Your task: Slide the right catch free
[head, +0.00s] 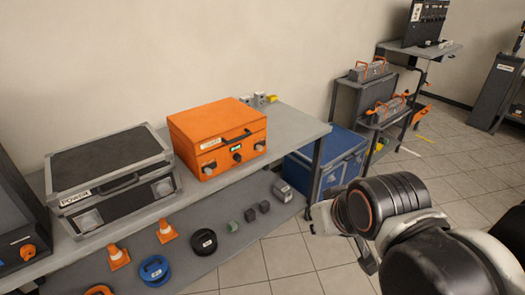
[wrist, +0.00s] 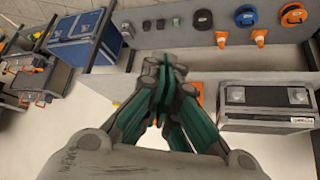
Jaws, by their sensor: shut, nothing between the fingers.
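An orange case (head: 205,122) stands closed on the grey workbench in the head view, with a dark handle on its front. Its right catch (head: 260,146) is a small grey fitting at the right of the front face; its left catch (head: 209,168) is at the left. I cannot tell the catches' exact position. My gripper (head: 318,217) is to the right of the bench, well apart from the case. In the wrist view my gripper (wrist: 164,68) is shut and empty, and it hides most of the orange case behind it.
A black and grey case (head: 112,165) stands left of the orange one; it also shows in the wrist view (wrist: 265,107). The lower shelf (head: 195,262) holds cones, reels and small blocks. A blue chest (head: 345,150) stands right of the bench. Tiled floor lies clear beyond.

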